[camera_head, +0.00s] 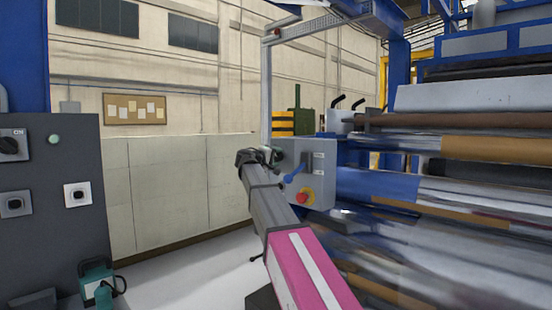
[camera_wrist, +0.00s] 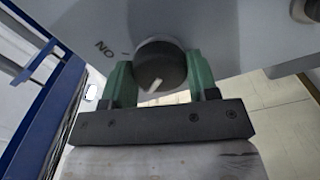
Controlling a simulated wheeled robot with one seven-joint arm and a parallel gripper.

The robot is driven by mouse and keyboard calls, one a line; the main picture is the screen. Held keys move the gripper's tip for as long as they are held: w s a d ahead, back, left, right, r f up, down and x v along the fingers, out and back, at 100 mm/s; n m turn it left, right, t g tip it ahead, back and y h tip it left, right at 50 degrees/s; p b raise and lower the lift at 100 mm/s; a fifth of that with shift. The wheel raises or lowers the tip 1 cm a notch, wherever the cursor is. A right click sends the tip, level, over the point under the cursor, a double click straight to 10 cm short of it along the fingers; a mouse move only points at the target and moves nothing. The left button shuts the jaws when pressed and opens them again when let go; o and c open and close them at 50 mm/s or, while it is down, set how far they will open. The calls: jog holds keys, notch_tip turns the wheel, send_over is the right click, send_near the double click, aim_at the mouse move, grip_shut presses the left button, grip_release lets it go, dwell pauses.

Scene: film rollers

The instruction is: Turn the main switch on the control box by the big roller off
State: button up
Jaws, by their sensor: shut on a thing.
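My gripper (camera_head: 262,156) reaches the box's upper left; the switch is hidden there. In the wrist view, the main switch is a round dark knob (camera_wrist: 158,62) between the green fingers of my gripper (camera_wrist: 160,76), which is shut on it. The knob's white pointer mark is on the lower side, slightly left, in the picture. An "ON" label (camera_wrist: 104,48), seen turned over, and a short dash lie left of the knob.
A dark grey cabinet (camera_head: 50,220) with a black rotary switch (camera_head: 12,145) stands at the left. Pale floor lies open between cabinet and rollers.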

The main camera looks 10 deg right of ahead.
dwell(0.5)
jog(key=o, duration=0.9)
jog(key=shift+o, duration=0.2)
jog(key=v, duration=1.1)
jog(key=shift+w, duration=0.1)
jog(key=s+d+f+g+y, duration=0.2)
jog(key=s+d+f, duration=0.1)
jog(key=f, duration=0.9)
jog(key=s+d+f+g+y, duration=0.1)
jog(key=s+d+f+y, duration=0.2)
jog(key=f, duration=0.9)
jog(key=s+d+f+g+y, duration=0.2)
jog(key=s+d+f, duration=0.1)
jog(key=f, duration=0.9)
jog(key=s+f+m+g+y, duration=0.3)
jog(key=s+f+g+y, duration=0.2)
jog(key=s+f, duration=1.7)
notch_tip(320, 180, down, 3)
jog(key=y, duration=0.2)
jog(key=shift+r+m+g+y, duration=0.15)
jog(key=shift+m+g+y, duration=0.15)
jog(key=shift+m, duration=0.1)
